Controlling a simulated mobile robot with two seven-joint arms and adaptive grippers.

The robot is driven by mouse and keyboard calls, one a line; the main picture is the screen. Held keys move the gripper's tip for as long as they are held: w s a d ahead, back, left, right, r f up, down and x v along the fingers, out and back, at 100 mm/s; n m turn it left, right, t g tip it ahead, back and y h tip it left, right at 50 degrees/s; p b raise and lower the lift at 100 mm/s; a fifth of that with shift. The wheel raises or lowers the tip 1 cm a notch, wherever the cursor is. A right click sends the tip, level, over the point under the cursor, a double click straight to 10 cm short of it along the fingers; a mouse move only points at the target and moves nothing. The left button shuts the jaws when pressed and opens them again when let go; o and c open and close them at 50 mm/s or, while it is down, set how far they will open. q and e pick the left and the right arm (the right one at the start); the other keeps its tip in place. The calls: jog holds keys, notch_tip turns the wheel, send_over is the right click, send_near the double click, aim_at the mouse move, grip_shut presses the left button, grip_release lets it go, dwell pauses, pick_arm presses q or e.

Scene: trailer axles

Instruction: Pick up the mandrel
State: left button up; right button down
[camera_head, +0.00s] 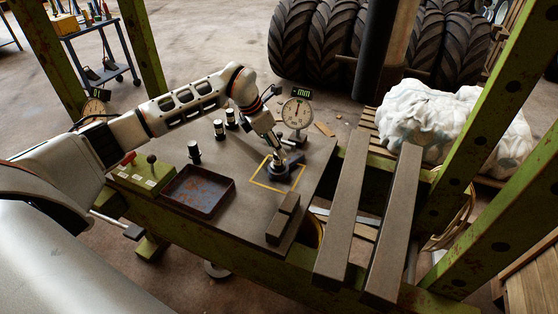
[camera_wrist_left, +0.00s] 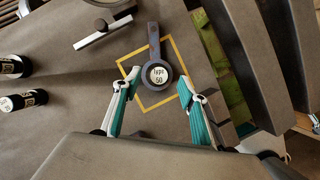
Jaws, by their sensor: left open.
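The mandrel appears to be the dark round piece (camera_head: 279,173) inside a yellow square outline on the bench. In the left wrist view it shows as a dark ring with a white top marked "Type 50" (camera_wrist_left: 158,73), and a dark bar reaches up from it. My left gripper (camera_head: 274,157) points down over this piece and partly hides it in the head view. In the left wrist view the left gripper (camera_wrist_left: 159,82) is open, with one teal-padded finger on either side of the piece and gaps between. My right gripper is not in view.
A dial gauge on a stand (camera_head: 297,110) is just behind the piece. Black cylinders (camera_head: 194,152) and a shallow tray (camera_head: 199,190) lie to the left. Dark blocks (camera_head: 283,218) sit near the bench's right edge. Two thick beams (camera_head: 343,215) stand beyond it.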

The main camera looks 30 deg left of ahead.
pick_arm(q)
jog(key=x, duration=0.4)
jog(key=shift+s+a+f, duration=0.15)
jog(key=shift+s+f, duration=0.05)
jog(key=shift+f, duration=0.15)
jog(key=shift+w+f, duration=0.2)
jog(key=shift+f, duration=0.05)
grip_shut()
jog(key=shift+r, duration=0.1)
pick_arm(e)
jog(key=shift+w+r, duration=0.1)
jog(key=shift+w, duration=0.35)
pick_arm(q)
jog(key=shift+r, duration=0.1)
jog(key=shift+r, duration=0.55)
notch_tip(320, 180, up, 19)
jog(key=p, duration=0.1)
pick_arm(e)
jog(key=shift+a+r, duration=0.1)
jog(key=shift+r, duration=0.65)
